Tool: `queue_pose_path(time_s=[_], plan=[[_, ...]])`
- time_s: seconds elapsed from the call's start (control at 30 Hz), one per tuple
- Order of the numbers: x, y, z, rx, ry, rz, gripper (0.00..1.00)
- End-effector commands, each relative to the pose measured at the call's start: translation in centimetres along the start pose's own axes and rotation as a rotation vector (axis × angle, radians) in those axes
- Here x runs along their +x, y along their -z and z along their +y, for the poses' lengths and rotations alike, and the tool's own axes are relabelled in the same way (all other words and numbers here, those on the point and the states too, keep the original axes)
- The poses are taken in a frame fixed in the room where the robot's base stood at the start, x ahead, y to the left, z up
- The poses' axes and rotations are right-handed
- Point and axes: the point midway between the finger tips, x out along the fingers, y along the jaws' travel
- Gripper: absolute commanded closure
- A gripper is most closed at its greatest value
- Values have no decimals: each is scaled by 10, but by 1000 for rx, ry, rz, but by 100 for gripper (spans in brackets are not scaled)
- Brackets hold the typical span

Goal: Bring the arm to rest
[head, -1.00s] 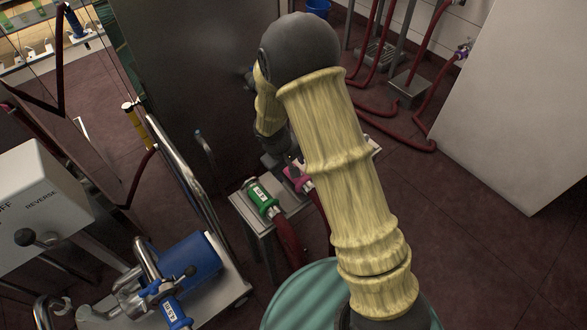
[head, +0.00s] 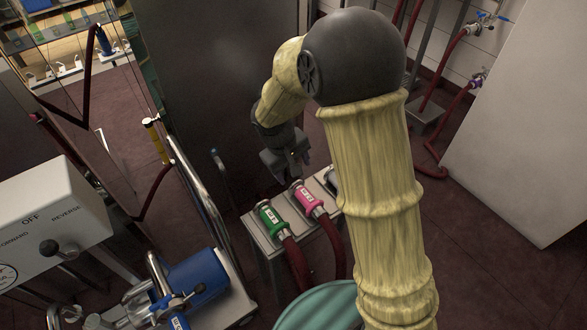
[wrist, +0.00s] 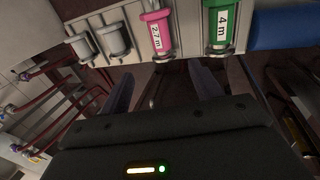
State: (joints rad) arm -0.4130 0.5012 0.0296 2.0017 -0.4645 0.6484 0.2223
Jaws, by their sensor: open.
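My arm, in a yellow sleeve, rises through the right middle of the head view and bends down to my gripper (head: 292,165). The gripper hangs in the air above the small grey stand (head: 262,252), near the pink hose coupling (head: 309,201) and the green coupling (head: 270,219). In the wrist view the two fingers (wrist: 164,90) are apart with nothing between them. Beyond them are the pink coupling marked 2.7 m (wrist: 157,32) and the green one marked 4 m (wrist: 219,25), both on the stand.
A blue pump (head: 195,281) on a trolley with steel rails stands at lower left, beside a white control box (head: 50,225). A tall dark panel (head: 215,90) stands behind my gripper. A teal drum (head: 318,308) is at the bottom. A pale cabinet (head: 520,140) stands at right.

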Motion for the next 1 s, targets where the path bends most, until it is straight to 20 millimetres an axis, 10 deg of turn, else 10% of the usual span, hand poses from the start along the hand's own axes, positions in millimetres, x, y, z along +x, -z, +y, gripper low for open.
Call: queue_pose_path(time_s=[0.7,1.0], plan=[[-1,-4,3,13,6,2,36],[-22,-84,38,249,110,44,36]])
